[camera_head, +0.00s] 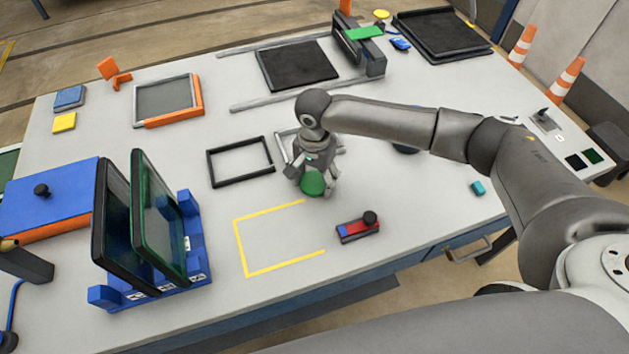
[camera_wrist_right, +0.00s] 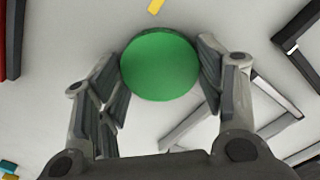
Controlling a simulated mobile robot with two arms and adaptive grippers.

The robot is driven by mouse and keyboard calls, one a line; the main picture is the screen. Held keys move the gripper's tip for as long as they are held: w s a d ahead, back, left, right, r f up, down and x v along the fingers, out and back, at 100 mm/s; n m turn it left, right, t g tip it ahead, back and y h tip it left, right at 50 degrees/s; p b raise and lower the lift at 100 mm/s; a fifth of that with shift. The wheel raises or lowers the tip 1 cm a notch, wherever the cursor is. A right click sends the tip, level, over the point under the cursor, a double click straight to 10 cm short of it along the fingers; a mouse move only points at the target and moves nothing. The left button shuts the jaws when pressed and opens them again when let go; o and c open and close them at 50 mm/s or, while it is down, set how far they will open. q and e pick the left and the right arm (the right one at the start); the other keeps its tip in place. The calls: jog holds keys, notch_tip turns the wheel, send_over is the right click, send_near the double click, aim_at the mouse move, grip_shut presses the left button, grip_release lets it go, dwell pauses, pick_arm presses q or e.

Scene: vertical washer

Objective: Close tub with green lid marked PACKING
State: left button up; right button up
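A round green lid (camera_head: 312,184) is at the fingertips of my right gripper (camera_head: 313,177), over the middle of the table. In the right wrist view the lid (camera_wrist_right: 160,64) fills the gap between the two fingers, and both fingertips meet its sides. My right gripper (camera_wrist_right: 160,68) looks shut on it. I cannot tell whether the lid is resting on something or held just clear. No tub shows clearly under it, and no PACKING mark is readable. My left gripper is not in view.
A yellow outlined area (camera_head: 240,249) and a small red and blue block with a black knob (camera_head: 358,228) lie in front. A black frame (camera_head: 240,161) lies left of the gripper. A blue rack (camera_head: 190,238) holds dark panels. A dark round object (camera_head: 405,149) is partly behind my arm.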

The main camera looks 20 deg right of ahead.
aim_at(314, 182)
jog(key=shift+r, duration=0.1)
dwell(0.3)
jog(key=shift+r, duration=0.25)
notch_tip(314, 182, up, 2)
jog(key=shift+r+b, duration=0.2)
jog(key=shift+b, duration=0.4)
jog(key=s+d+r, duration=0.2)
jog(key=d+r, duration=0.1)
jog(key=d, duration=0.1)
jog(key=s+d+r+b, duration=0.1)
jog(key=s+d+r, duration=0.5)
jog(key=d+r, duration=0.1)
jog(key=shift+d+b, duration=0.3)
jog(key=shift+b, duration=0.05)
jog(key=shift+a, duration=0.1)
